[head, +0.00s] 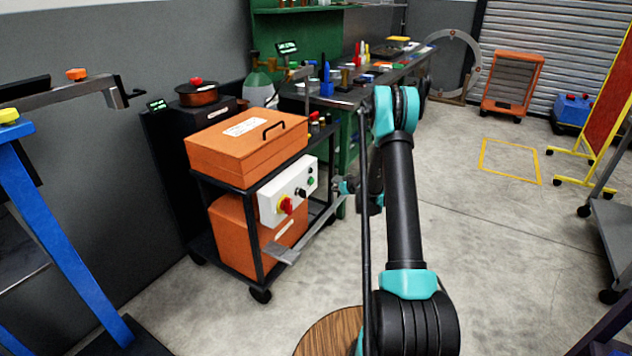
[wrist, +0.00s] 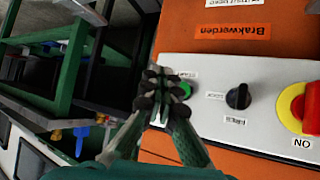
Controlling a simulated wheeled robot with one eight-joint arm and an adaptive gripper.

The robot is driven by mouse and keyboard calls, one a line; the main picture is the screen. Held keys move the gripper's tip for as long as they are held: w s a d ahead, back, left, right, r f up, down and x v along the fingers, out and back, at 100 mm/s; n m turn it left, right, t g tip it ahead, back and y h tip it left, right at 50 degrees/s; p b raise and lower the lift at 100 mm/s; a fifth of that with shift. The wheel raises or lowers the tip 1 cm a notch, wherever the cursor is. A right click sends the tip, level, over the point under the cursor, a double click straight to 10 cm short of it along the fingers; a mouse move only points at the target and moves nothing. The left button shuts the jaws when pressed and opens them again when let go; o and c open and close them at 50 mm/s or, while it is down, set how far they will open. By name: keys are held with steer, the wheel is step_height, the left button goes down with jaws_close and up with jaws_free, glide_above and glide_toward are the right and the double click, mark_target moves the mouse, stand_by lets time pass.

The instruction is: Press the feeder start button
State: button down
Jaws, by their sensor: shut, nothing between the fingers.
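A white control box (head: 288,191) is fixed to the side of a black cart. It carries a green button (head: 310,181), a black knob (head: 301,194) and a red rotary switch on yellow (head: 286,205). In the wrist view the green button (wrist: 184,90) sits at the box's left end, beside the black knob (wrist: 238,96). My gripper (wrist: 160,88) is shut and empty, its fingertips just left of the green button and partly overlapping it. I cannot tell whether they touch. In the head view my gripper (head: 338,187) is right of the box.
The cart holds an orange case (head: 247,142) on top and an orange cabinet (head: 236,235) below. A green workbench (head: 290,45) stands behind. A blue frame (head: 62,235) is at left. Open floor (head: 490,240) lies to the right.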

mark_target(312, 181)
steer(key=shift+w+d+f, duration=0.2)
steer(key=shift+w+f, duration=0.1)
steer(key=w+a, duration=0.5)
steer(key=a, duration=0.2)
stand_by(0.6)
steer(key=shift+w+a, duration=0.1)
steer(key=shift+a, duration=0.05)
stand_by(1.2)
steer(key=shift+w+a, duration=0.2)
steer(key=shift+a, duration=0.05)
steer(key=shift+w+a, duration=0.3)
steer(key=shift+a, duration=0.1)
stand_by(0.8)
steer(key=shift+s+d, duration=0.55)
steer(key=shift+d, duration=0.15)
steer(key=shift+d, duration=0.1)
